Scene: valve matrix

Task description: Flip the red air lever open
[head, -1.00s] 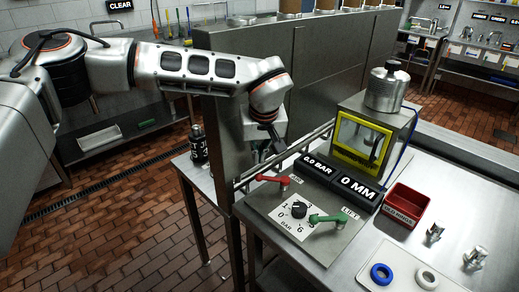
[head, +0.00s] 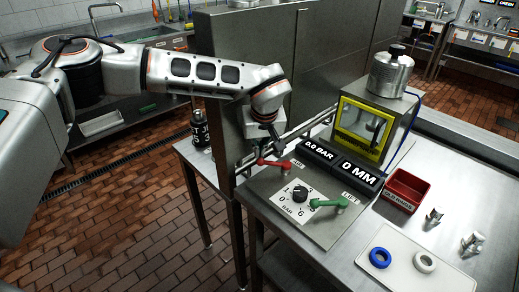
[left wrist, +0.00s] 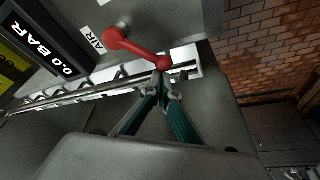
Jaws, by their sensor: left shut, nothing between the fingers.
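The red air lever (head: 274,162) sits on the sloped grey control panel (head: 268,188), by the AIR label. In the head view its handle points left from its pivot. In the left wrist view the red lever (left wrist: 140,50) runs from its round pivot down to its free end. My left gripper (left wrist: 166,86) is shut and empty, its fingertips right at the lever's free end; I cannot tell whether they touch. In the head view the left gripper (head: 272,142) is just above and behind the lever, partly hidden by its wrist. My right gripper is not in view.
Displays (head: 338,166) read 0.0 BAR and 0 MM. A metal rail (left wrist: 90,92) runs close by the fingers. A yellow-framed press (head: 362,130) and red bin (head: 407,188) stand to the right.

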